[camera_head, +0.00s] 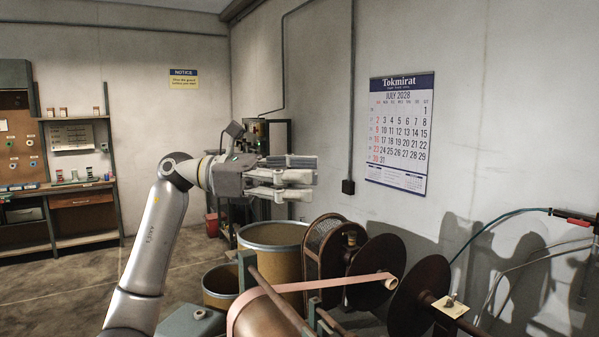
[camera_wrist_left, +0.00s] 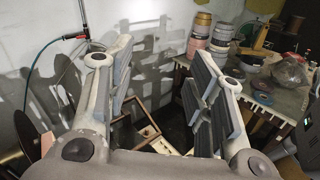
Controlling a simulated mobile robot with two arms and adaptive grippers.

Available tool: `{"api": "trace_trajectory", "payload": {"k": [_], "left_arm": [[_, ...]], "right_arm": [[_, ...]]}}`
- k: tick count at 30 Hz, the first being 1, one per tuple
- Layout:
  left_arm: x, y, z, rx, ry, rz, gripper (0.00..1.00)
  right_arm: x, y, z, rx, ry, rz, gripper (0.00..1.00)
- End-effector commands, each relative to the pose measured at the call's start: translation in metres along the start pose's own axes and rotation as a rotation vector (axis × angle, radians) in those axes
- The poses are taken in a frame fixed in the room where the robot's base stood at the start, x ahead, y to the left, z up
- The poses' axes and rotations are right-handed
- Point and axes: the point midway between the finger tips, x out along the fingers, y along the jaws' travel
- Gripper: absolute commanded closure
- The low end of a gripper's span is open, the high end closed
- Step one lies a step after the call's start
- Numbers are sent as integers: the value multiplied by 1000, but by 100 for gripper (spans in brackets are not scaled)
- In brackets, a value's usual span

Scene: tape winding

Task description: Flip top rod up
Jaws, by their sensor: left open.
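The winding machine stands at the lower middle of the head view. A thin reddish-brown rod (camera_head: 284,305) slants across it, near a wide copper-coloured roller (camera_head: 262,322). I cannot tell for certain whether this is the top rod. A pink tape (camera_head: 330,284) runs from the roller to a small roll between two dark discs. My left gripper (camera_head: 314,170) is raised above and behind the machine, pointing right, clear of the rod. In the left wrist view its fingers (camera_wrist_left: 160,58) are spread apart with nothing between them. My right gripper is not in view.
Dark round discs (camera_head: 428,290) stand at the right of the machine. Large drums (camera_head: 272,236) stand behind it. A wall with a calendar (camera_head: 401,133) lies beyond. A bench with stacked rolls (camera_wrist_left: 198,40) shows in the left wrist view. Air around the gripper looks free.

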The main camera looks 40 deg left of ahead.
Motion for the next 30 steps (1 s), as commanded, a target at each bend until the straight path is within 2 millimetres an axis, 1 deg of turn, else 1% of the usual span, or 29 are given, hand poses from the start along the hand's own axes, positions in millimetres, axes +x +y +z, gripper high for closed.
{"api": "trace_trajectory", "payload": {"k": [6, 7, 15, 18, 28, 29, 30], "left_arm": [[0, 0, 0, -1, 0, 0, 52], [0, 0, 0, -1, 0, 0, 54], [0, 0, 0, 0, 1, 0, 89], [0, 0, 0, 0, 1, 0, 100], [0, 0, 0, 0, 1, 1, 100], [0, 0, 0, 0, 1, 1, 100], [0, 0, 0, 0, 1, 1, 100]], "right_arm": [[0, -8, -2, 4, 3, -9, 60], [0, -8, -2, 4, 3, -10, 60], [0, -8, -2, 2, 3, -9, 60], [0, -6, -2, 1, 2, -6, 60], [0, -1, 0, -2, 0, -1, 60], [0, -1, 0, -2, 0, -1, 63], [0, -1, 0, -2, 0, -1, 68]]}}
